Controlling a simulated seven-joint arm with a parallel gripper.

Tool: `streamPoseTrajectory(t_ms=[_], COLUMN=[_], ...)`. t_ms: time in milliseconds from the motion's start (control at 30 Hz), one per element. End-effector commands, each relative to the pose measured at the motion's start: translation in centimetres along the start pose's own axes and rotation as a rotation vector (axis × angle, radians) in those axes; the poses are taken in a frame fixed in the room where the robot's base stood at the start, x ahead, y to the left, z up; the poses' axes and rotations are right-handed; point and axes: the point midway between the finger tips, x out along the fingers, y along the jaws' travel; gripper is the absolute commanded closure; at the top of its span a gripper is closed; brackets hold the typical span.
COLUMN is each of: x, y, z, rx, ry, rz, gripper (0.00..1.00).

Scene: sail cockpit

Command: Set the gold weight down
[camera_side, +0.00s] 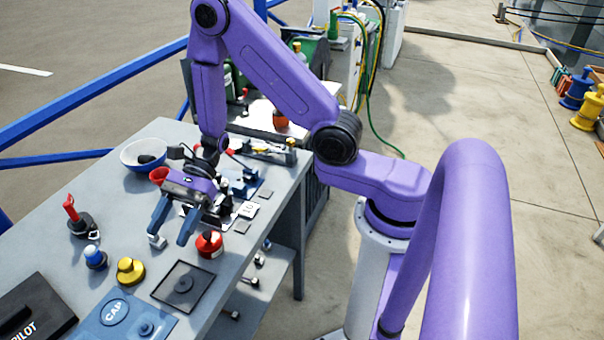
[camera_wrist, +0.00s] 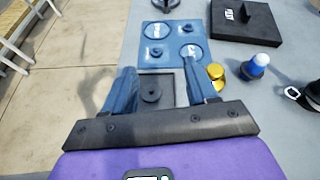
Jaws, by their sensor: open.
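The gold weight (camera_side: 131,270), a yellow knobbed piece, sits on the grey table in the side view, left of a dark square plate (camera_side: 168,293) with a round raised middle. In the wrist view the gold weight (camera_wrist: 216,75) shows just right of the right finger, which partly covers it. The dark plate (camera_wrist: 168,78) lies between the fingers there. My gripper (camera_side: 172,233) is open above the table, behind the gold weight and apart from it. Nothing is between its fingers (camera_wrist: 158,76).
A blue marked mat (camera_side: 95,322) lies beside the plate. Bare table lies left of my gripper.

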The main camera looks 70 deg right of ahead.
Motion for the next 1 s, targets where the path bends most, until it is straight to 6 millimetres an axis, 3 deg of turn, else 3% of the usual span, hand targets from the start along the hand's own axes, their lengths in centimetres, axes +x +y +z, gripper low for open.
streamPoseTrajectory(t_ms=[100, 300, 600, 800, 1000], x=[0.0, -1.2, -5.5, -9.0, -12.2], y=[3.5, 9.6, 17.2, 20.4, 22.0], z=[2.4, 4.8, 5.7, 5.5, 5.3], rx=[-0.172, -0.463, -0.932, -1.270, -1.629], ry=[0.012, 0.041, 0.099, 0.147, 0.202], rz=[0.183, 0.475, 0.870, 1.091, 1.269], gripper=[0.42, 0.42, 0.42, 0.42, 0.42])
